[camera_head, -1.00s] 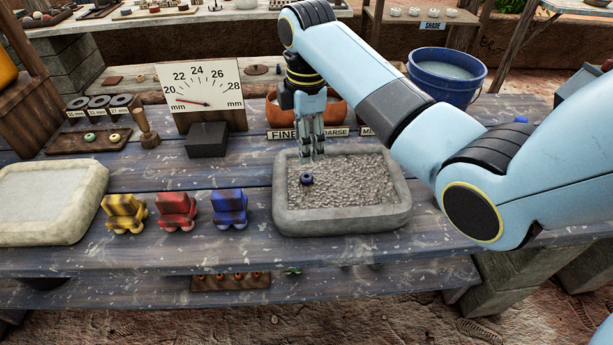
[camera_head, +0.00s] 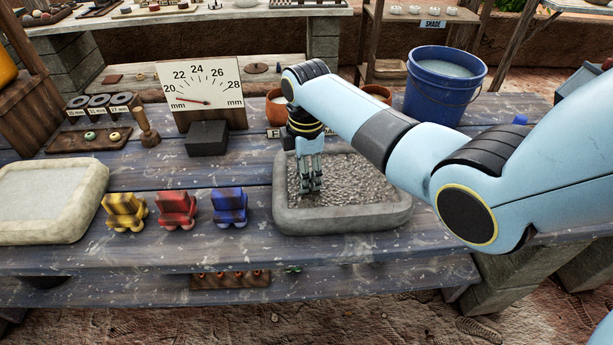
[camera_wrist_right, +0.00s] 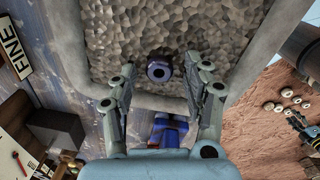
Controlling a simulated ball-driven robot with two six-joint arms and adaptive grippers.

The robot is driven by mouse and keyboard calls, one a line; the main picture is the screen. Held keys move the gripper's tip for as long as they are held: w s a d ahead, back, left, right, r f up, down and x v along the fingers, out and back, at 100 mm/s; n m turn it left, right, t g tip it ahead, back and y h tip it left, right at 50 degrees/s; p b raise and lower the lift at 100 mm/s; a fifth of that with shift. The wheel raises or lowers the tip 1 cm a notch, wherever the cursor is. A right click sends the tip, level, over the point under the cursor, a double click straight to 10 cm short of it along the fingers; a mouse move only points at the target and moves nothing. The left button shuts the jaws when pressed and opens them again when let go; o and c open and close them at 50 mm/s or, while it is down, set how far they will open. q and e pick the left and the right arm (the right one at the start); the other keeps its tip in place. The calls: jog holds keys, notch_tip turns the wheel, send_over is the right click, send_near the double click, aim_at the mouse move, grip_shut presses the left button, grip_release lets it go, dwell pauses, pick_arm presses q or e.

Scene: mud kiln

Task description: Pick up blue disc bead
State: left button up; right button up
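The blue disc bead (camera_wrist_right: 159,69) is a small dark blue ring with a central hole. In the right wrist view it lies on the coarse grey grit of the stone tray (camera_head: 345,220). My right gripper (camera_head: 311,190) points down into the tray's left part. In the right wrist view its two fingers (camera_wrist_right: 158,74) are open, with the bead between their tips and a gap on each side. In the head view the gripper hides the bead. My left gripper is not in view.
Left of the tray sit blue (camera_head: 229,207), red (camera_head: 176,209) and yellow (camera_head: 124,212) small chair-like blocks. A pale tray (camera_head: 90,205) is at far left. Behind stand a dial gauge (camera_head: 205,85), a black block (camera_head: 207,138) and a blue bucket (camera_head: 443,95).

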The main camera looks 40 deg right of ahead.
jog(key=c, duration=0.7)
jog(key=shift+r, duration=0.15)
